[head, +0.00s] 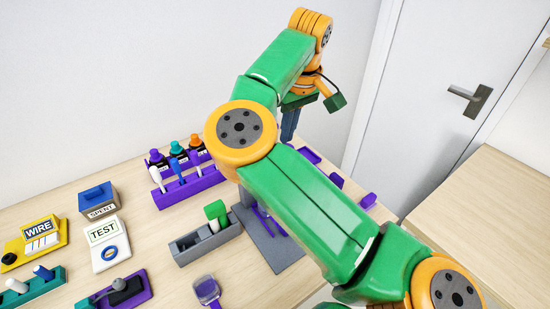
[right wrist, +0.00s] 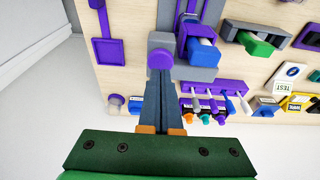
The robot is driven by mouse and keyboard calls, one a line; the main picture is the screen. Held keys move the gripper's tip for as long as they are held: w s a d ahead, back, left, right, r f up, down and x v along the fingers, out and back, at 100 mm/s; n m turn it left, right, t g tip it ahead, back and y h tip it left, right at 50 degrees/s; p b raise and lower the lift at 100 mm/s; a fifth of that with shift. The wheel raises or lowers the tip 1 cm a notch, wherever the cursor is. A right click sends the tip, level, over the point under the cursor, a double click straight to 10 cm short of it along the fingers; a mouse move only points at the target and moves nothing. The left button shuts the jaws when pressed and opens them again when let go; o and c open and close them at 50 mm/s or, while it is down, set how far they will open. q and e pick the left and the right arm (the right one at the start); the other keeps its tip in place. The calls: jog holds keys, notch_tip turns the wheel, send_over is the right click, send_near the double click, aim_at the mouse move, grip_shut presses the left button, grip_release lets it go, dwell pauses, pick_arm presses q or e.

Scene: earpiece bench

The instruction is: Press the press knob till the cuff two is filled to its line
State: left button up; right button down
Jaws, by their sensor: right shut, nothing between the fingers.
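My right gripper (head: 289,126) points down behind my bent right arm, above the far part of the bench. In the right wrist view its two dark fingers (right wrist: 164,90) are together with nothing between them. A round purple knob (right wrist: 160,59), likely the press knob, sits on a grey part just beyond the fingertips; whether they touch it I cannot tell. Right of it a blue block (right wrist: 203,52) sits in a purple holder on the grey press. I cannot tell which piece is cuff two, and no fill line is readable. My left gripper is not in view.
A purple rack (head: 190,187) holds several tools with coloured tops. The SPENT box (head: 99,198), TEST card (head: 104,243), yellow WIRE box (head: 41,236) and grey tray (head: 205,240) stand left of my arm. A door (head: 440,70) is at the right.

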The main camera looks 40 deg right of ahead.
jog(key=shift+f+b, duration=1.1)
jog(key=shift+f, duration=0.3)
notch_tip(320, 180, up, 7)
jog(key=p, duration=0.7)
jog(key=shift+r, duration=0.15)
jog(key=shift+f, duration=0.2)
